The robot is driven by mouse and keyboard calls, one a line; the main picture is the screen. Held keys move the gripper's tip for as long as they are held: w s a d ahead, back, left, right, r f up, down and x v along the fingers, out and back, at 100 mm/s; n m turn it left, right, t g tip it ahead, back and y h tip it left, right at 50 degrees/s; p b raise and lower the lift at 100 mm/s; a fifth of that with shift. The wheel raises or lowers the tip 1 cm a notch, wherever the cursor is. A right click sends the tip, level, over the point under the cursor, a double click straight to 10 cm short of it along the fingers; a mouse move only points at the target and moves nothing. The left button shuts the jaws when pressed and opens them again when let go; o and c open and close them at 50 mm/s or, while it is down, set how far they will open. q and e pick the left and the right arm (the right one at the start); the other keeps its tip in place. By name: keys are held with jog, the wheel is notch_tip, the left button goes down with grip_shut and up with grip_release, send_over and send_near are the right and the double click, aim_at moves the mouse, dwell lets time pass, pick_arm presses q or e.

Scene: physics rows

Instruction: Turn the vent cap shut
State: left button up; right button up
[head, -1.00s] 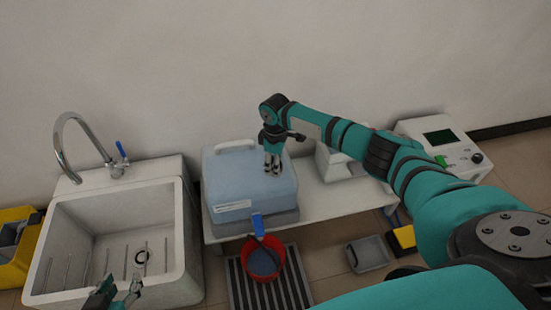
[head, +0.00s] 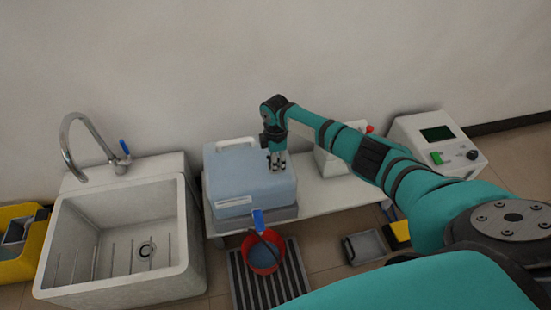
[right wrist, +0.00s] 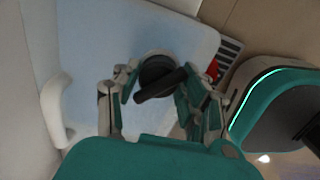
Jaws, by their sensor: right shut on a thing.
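The vent cap (right wrist: 157,76) is a dark round cap with a bar across it, on top of the pale blue container (head: 235,175). In the right wrist view it sits between the fingers of my right gripper (right wrist: 157,88), which is shut on it. In the head view the right gripper (head: 277,163) reaches down onto the container's top right part and mostly hides the cap. The container also fills much of the right wrist view (right wrist: 95,60). My left gripper is not in view.
The container stands on a white bench (head: 325,195) with a blue-handled tap (head: 258,218) above a red bucket (head: 264,258). A white sink (head: 120,240) is left. A device with a screen (head: 437,140) stands right. A grey tray (head: 366,247) lies on the floor.

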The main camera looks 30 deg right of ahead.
jog(key=n, duration=0.4)
jog(key=shift+w+r+n, duration=0.15)
jog(key=shift+w+n, duration=0.05)
jog(key=shift+n, duration=0.1)
jog(key=shift+a+n, duration=0.1)
jog(key=shift+n, duration=1.9)
jog(key=shift+o, duration=0.2)
jog(key=o, duration=1.1)
jog(key=shift+s, duration=0.1)
notch_tip(320, 180, up, 12)
jog(key=shift+f, duration=0.1)
